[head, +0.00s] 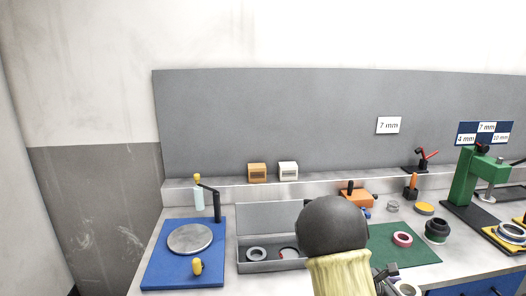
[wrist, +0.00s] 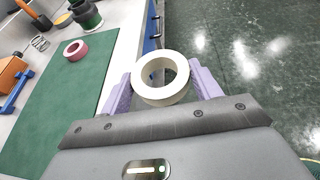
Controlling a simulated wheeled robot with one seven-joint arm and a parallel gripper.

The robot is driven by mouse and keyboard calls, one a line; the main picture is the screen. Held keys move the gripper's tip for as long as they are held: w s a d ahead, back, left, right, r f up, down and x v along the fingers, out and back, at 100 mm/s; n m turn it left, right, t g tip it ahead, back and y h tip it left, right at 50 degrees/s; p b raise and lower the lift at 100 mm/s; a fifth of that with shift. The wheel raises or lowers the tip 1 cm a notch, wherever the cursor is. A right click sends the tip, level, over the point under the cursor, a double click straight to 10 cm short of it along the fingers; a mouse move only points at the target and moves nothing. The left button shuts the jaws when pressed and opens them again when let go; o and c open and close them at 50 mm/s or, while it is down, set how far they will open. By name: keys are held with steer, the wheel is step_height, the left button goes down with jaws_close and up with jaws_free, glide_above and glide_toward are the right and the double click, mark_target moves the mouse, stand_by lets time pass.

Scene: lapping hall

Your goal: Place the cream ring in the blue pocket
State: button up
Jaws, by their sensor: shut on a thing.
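The cream ring (wrist: 163,96) is between the two purple fingers of my gripper (wrist: 160,80) in the wrist view. The gripper is shut on it, and the ring's open hole faces the camera. The ring appears over the bench's front edge, with floor beyond. In the head view, the ring (head: 407,289) is small at the bottom edge, partly cut off, beside my dark gripper. An open grey case (head: 272,267) holds a grey ring and something with a red edge; my arm hides its right part. I cannot make out a blue pocket in either view.
A green press (head: 465,185) and a yellow tray (head: 497,240) stand at right. A blue mat (head: 165,272) with a round plate lies left. An orange block (head: 354,196) stands behind.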

steer(key=s+a+f+n+t+y, duration=0.15)
steer(key=a+f, duration=0.25)
steer(key=a, duration=0.4)
steer(key=a+f+n+t, duration=0.25)
steer(key=a+f, duration=0.25)
steer(key=a, duration=0.3)
steer(key=s+a+f+n+t+y, duration=0.15)
steer(key=a+f, duration=0.25)
steer(key=a, duration=0.4)
step_height(320, 180, up, 8)
steer(key=p, duration=1.4)
steer(key=shift+w+d+p, duration=0.4)
steer(key=shift+t, duration=0.25)
steer(key=shift+d+r, duration=0.1)
steer(key=shift+d, duration=0.05)
